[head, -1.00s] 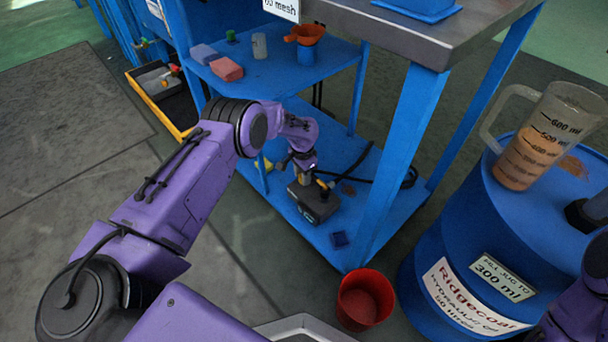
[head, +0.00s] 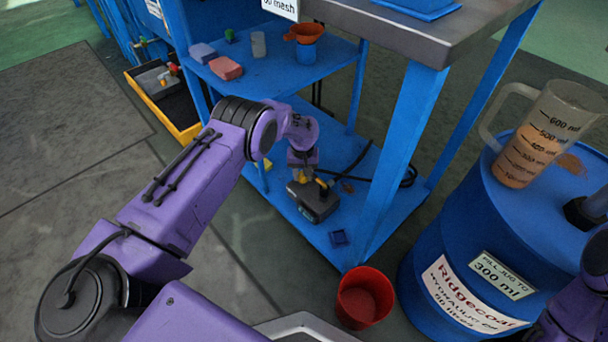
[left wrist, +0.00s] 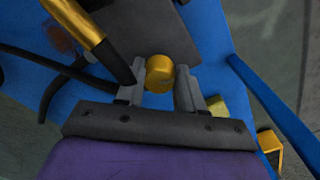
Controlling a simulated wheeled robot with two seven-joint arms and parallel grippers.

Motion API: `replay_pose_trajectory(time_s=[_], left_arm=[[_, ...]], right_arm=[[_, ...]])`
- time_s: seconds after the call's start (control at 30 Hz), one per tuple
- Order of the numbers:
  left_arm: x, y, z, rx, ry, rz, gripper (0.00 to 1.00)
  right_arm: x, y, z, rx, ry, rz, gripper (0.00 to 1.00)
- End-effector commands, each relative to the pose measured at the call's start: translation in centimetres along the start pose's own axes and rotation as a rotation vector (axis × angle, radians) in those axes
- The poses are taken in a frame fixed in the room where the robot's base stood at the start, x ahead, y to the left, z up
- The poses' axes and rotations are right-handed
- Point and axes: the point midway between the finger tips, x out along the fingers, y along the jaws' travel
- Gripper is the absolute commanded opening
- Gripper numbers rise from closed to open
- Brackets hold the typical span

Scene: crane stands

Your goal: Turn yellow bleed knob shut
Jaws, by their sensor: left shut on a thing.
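The yellow bleed knob (left wrist: 159,73) sits between the two fingers of my left gripper (left wrist: 160,85) in the left wrist view. The gripper is shut on it. In the head view the left gripper (head: 302,174) reaches down onto the dark pump body (head: 318,203) on the lower blue shelf. A little yellow shows at the fingers there, and the rest of the knob is hidden by the gripper. A brass-coloured rod with a black end (left wrist: 85,25) runs beside the knob in the left wrist view. My right gripper is out of view; only part of that arm shows.
The blue stand's front leg (head: 405,160) rises right of the pump. A black hose (head: 365,168) lies behind it on the shelf. A red bucket (head: 364,298) stands in front. A blue drum (head: 445,250) with a measuring jug (head: 548,135) is at right.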

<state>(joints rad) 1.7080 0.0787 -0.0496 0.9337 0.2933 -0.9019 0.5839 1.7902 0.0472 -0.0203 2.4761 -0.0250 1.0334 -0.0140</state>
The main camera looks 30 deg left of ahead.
Motion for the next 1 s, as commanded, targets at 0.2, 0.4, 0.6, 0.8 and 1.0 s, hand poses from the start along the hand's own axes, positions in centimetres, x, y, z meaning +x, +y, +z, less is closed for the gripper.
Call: replay_pose_trajectory(time_s=[0.2,0.4,0.6,0.8,1.0], left_arm=[[0.40,-0.52,0.30,-0.158,-0.010,-0.012,0.07],[0.38,-0.57,0.28,-0.259,-0.009,-0.013,0.07],[0.38,-0.62,0.27,-0.313,-0.009,-0.014,0.07],[0.38,-0.66,0.26,-0.332,-0.009,-0.015,0.07],[0.37,-0.73,0.24,-0.334,-0.009,-0.015,0.07]], right_arm=[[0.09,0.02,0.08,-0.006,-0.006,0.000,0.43],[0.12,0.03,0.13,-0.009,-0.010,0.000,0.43],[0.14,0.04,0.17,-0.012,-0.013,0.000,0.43],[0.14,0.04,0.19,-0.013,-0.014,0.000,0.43],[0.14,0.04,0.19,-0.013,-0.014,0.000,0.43]])
